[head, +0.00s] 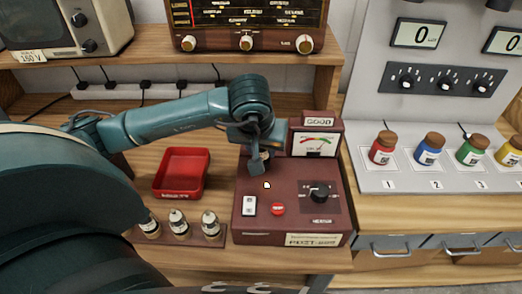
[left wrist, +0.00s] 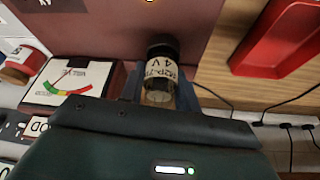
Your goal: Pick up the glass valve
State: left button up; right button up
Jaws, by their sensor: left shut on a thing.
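My left gripper (head: 261,160) is over the dark red tester box (head: 291,188), just in front of its meter. It is shut on a glass valve, which shows best in the left wrist view (left wrist: 160,68). That valve has a dark end, a cream label reading "4 V" and clear glass between the fingers. Its dark end points at the tester's top; I cannot tell whether it touches or sits in a socket. Several similar valves, such as this one (head: 179,222), stand upright in a wooden rack (head: 188,240) at lower left. My right gripper is not in view.
An empty red tray (head: 181,173) lies left of the tester. The tester has a meter (head: 315,144) under a "GOOD" sign, a white switch (head: 249,206), a red button (head: 278,209) and a black knob (head: 320,191). Coloured jars (head: 430,148) stand on the right panel.

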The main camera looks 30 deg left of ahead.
pick_arm(q)
jog(key=shift+c, duration=0.4)
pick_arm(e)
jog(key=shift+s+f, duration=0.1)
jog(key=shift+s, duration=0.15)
pick_arm(q)
jog(key=shift+r, duration=0.15)
